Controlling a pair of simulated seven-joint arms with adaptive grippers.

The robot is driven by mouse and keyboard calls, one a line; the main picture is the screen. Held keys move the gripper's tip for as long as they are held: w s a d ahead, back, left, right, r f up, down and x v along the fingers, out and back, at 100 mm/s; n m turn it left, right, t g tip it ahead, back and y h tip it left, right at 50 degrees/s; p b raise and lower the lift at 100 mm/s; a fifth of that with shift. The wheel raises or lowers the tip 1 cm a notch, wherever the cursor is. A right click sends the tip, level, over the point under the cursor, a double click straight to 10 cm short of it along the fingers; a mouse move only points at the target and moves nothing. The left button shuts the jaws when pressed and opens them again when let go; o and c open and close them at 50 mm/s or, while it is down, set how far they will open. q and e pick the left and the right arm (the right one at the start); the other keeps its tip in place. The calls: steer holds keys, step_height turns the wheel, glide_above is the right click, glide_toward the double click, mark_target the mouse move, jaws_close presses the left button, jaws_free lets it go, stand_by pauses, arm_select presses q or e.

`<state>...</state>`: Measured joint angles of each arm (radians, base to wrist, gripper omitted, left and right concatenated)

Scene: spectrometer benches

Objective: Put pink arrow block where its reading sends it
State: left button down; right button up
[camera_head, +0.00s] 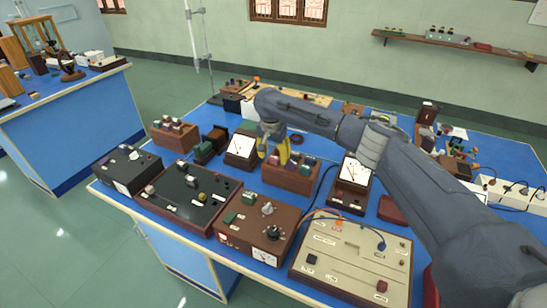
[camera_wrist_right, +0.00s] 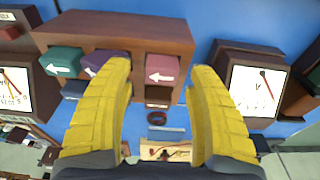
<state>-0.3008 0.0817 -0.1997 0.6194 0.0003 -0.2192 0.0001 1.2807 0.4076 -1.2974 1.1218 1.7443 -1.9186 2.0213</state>
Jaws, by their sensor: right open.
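A pink arrow block (camera_wrist_right: 161,69) sits in the brown wooden rack (camera_wrist_right: 120,28) in the right wrist view, with a white arrow pointing left in that picture. Green (camera_wrist_right: 62,60) and purple (camera_wrist_right: 105,62) arrow blocks sit in the same rack. My right gripper (camera_wrist_right: 161,78) is open, its yellow fingers on either side of the pink block's place in the picture. I cannot tell the remaining distance. In the head view the right gripper (camera_head: 274,152) is just above the rack (camera_head: 291,178), and the pink block is not clearly seen. My left gripper is not in view.
Dial meters stand on both sides of the rack (camera_head: 241,146) (camera_head: 353,170). Another block rack (camera_head: 174,136) is at the left. Black and brown instrument boxes (camera_head: 185,194) (camera_head: 258,228) and a beige panel (camera_head: 352,257) line the front edge. The blue bench is crowded.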

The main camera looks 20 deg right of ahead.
step_height(320, 180, up, 11)
steer(key=s+a, duration=0.1)
steer(key=shift+a+f, duration=0.15)
stand_by(0.3)
